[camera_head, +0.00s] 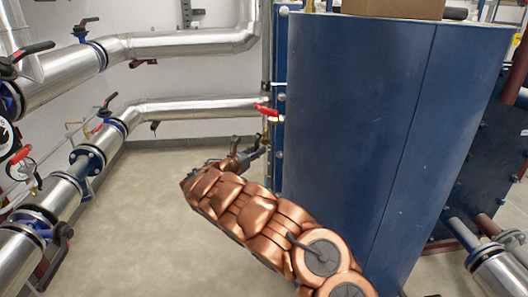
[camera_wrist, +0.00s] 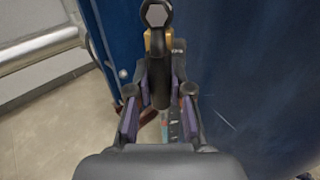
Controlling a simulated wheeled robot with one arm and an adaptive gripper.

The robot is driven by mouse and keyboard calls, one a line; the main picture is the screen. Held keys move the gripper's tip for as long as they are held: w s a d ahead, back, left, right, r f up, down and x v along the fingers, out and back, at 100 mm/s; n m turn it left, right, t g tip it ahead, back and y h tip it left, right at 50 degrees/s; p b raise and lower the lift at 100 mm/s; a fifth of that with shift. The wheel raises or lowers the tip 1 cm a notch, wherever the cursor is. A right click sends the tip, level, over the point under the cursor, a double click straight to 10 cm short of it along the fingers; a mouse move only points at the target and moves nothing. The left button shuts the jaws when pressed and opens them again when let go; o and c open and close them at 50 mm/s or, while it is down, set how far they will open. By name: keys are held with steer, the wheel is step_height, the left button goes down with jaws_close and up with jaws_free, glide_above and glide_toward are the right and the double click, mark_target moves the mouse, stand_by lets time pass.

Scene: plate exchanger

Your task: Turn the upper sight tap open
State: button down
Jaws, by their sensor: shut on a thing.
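The sight tap (camera_head: 267,111) has a red lever and a brass body. It sits at the left edge of the blue plate exchanger (camera_head: 345,120) in the head view. My gripper (camera_head: 262,143) is just below it, close to the blue edge. The red lever is not clearly visible in the wrist view.
Silver pipes (camera_head: 185,42) with black-levered valves run along the left and back wall. A cardboard box (camera_head: 395,8) sits on top of the exchanger. The floor (camera_head: 150,220) between the pipes and exchanger is clear. More pipework stands at the right.

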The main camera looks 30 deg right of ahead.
steer(key=shift+w+r, duration=0.1)
steer(key=shift+r, duration=0.05)
steer(key=c, duration=1)
jaws_free()
steer(key=shift+a, duration=0.1)
steer(key=v, duration=1.1)
steer(key=shift+s+a, duration=0.25)
steer(key=shift+a, duration=0.1)
